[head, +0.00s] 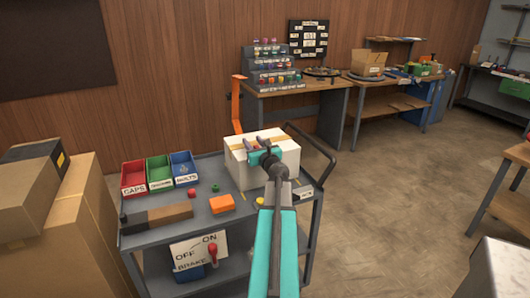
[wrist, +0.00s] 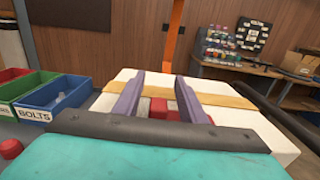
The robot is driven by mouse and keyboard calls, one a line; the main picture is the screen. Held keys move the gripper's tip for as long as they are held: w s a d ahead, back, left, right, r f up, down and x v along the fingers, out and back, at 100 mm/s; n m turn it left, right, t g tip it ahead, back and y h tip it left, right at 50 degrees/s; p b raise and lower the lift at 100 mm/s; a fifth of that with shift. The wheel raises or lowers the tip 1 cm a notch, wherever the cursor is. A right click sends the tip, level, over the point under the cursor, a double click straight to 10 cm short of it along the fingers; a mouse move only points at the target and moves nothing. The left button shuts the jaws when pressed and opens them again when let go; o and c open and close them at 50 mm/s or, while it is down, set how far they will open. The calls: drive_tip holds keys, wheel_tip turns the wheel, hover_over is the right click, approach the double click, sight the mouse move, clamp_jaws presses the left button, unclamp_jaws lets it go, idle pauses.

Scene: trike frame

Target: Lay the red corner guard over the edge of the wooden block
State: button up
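My gripper (head: 256,147) is over the top of a white box on the cart. In the wrist view its two purple fingers (wrist: 160,75) stand apart. A red piece (wrist: 159,107), likely the corner guard, shows between them over the box top; it is partly hidden, and I see no clear contact with the fingers. A long brown wooden block (head: 170,213) lies on the cart's left front, apart from my gripper, with a dark piece at its left end.
The white box (head: 236,165) has a tan tape strip. Red (head: 134,178), green (head: 160,172) and blue (head: 184,166) bins stand at the cart's back left. An orange block (head: 221,203) and a red knob (head: 192,193) lie near the wooden block. Cardboard boxes (head: 85,215) stand left.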

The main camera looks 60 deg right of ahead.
idle(0.4)
clamp_jaws()
drive_tip(key=shift+r, duration=0.15)
wheel_tip(320, 180, up, 10)
drive_tip(key=p, duration=0.1)
idle(0.7)
idle(0.4)
